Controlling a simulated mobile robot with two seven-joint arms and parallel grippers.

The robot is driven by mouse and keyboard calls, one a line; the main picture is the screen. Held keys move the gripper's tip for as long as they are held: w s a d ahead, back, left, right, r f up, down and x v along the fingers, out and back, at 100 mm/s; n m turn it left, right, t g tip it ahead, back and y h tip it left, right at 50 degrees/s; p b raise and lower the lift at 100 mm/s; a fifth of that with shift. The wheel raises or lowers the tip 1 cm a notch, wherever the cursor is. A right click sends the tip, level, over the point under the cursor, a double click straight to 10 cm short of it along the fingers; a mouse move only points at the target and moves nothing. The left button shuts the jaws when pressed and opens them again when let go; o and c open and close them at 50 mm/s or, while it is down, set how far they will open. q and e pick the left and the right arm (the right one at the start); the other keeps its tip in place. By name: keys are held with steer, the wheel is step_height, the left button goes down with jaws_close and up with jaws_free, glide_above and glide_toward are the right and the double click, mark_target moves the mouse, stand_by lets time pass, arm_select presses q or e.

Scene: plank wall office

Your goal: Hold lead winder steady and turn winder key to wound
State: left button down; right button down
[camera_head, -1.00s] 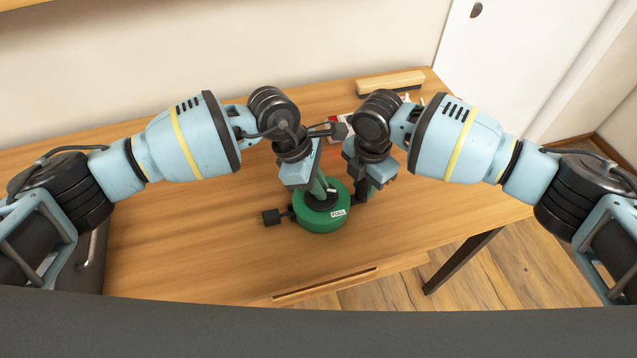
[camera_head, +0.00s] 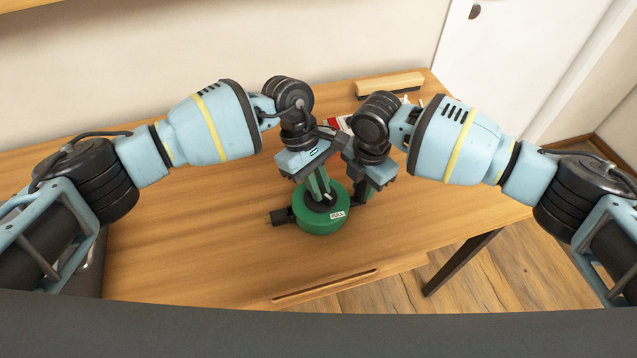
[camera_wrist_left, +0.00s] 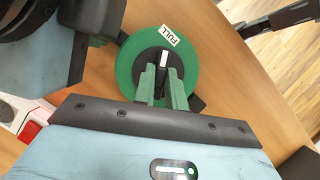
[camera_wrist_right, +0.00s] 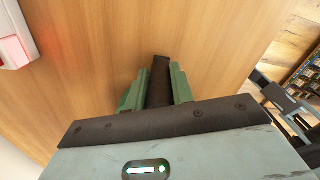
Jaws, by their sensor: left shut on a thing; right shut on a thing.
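The lead winder (camera_head: 320,222) is a round green drum lying on the desk, with a white "FULL" label on its near side. A black block, like a plug, sits close against its left side (camera_head: 281,217). My left gripper (camera_head: 324,193) comes down over the drum's black centre, shut on the winder key (camera_wrist_left: 165,60), a small piece with a white mark; the fingers hide part of it. My right gripper (camera_head: 367,190) is at the drum's right, shut on a dark bar, the winder's handle (camera_wrist_right: 158,85). The drum also shows in the left wrist view (camera_wrist_left: 128,72).
The wooden desk (camera_head: 190,240) is clear at left and in front. Behind my grippers lie a red and white item (camera_head: 334,123), partly hidden, and a wooden block with a dark underside (camera_head: 390,84). My two wrists are very close together above the winder.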

stand_by(0.3)
arm_select(q)
steer(key=c, duration=1.4)
jaws_free()
steer(key=shift+c, duration=0.2)
steer(key=v, duration=1.2)
steer(key=shift+s, duration=0.1)
steer(key=shift+d, duration=0.1)
arm_select(e)
steer(key=c, duration=1.1)
jaws_free()
steer(key=shift+r, duration=0.1)
